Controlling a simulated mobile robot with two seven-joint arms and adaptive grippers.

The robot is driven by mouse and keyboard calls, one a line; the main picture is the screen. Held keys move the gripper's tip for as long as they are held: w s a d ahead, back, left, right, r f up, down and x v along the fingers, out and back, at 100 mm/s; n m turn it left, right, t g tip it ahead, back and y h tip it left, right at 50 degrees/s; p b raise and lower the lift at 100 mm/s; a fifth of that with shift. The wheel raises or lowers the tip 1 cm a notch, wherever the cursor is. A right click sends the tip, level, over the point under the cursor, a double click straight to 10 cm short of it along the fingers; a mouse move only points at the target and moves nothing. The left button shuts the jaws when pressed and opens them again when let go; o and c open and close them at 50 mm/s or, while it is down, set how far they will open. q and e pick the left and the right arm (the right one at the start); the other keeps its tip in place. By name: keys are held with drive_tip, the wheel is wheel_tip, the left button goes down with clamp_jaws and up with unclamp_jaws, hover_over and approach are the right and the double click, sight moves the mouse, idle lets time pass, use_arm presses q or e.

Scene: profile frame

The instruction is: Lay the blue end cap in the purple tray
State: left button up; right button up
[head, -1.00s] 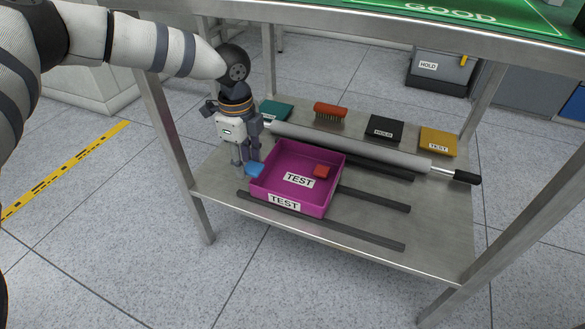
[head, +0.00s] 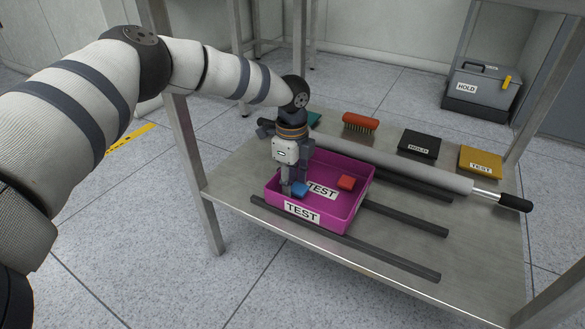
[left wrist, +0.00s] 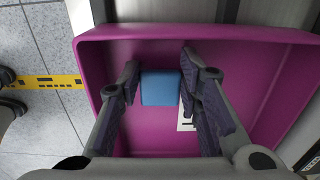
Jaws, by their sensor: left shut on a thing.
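The blue end cap (head: 301,189) is between the fingers of my left gripper (head: 292,188), which is shut on it. In the head view the cap is inside the outline of the purple tray (head: 345,214), near its left front corner. In the left wrist view the cap (left wrist: 160,88) shows as a blue square between the fingers, with the tray floor (left wrist: 230,60) behind it. I cannot tell whether it touches the floor. The tray stands on the metal shelf and bears TEST labels. My right gripper is not in view.
A red brush (head: 360,122), a black HOLD box (head: 418,144) and a yellow TEST box (head: 480,161) stand at the shelf's back.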

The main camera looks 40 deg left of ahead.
use_arm(q)
drive_tip(key=o, duration=0.8)
wheel_tip(320, 180, up, 8)
drive_tip(key=p, duration=0.3)
drive_tip(key=shift+f, duration=0.1)
